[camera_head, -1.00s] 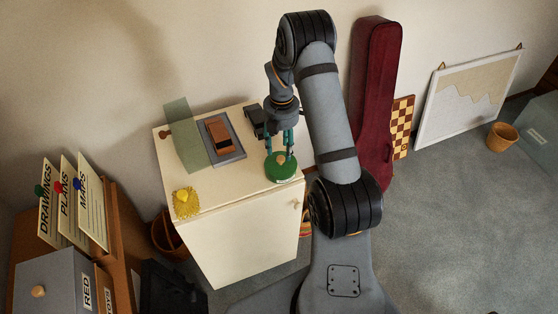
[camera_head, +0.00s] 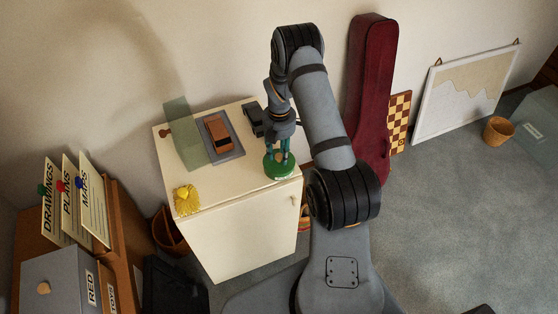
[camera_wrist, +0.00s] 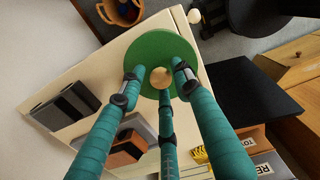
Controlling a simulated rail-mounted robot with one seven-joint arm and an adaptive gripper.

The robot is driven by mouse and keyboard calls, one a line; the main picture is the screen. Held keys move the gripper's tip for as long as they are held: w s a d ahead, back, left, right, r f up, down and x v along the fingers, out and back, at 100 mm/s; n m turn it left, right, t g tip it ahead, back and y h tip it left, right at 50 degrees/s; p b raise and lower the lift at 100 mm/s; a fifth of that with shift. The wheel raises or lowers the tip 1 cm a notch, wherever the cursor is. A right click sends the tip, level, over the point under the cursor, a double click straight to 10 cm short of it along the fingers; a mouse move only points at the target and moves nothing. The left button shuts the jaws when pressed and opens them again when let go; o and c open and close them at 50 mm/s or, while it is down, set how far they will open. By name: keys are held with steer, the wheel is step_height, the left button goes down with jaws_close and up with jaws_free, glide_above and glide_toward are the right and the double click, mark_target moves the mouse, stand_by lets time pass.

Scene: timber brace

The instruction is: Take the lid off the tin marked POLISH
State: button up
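A round green tin (camera_head: 279,168) stands at the front right corner of the cream cabinet top. A small pale mark shows on its front, too small to read. In the wrist view its round green lid (camera_wrist: 157,46) has a light wooden knob (camera_wrist: 161,77) in the middle. The lid is seated on the tin. My gripper (camera_head: 279,158) is right above the tin, pointing down. In the wrist view its three teal fingers (camera_wrist: 160,84) stand spread around the knob, with gaps visible between them and it. Whether the tips touch the lid is unclear.
A brown block (camera_head: 217,132) lies on a grey slab, beside an upright green translucent pane (camera_head: 184,135). A dark box (camera_head: 252,118) stands behind my gripper. A yellow cloth-like item (camera_head: 187,200) lies at the front left. The cream cabinet top (camera_head: 235,178) is clear between.

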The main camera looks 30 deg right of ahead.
jaws_close()
steer(key=shift+r, duration=0.1)
stand_by(0.3)
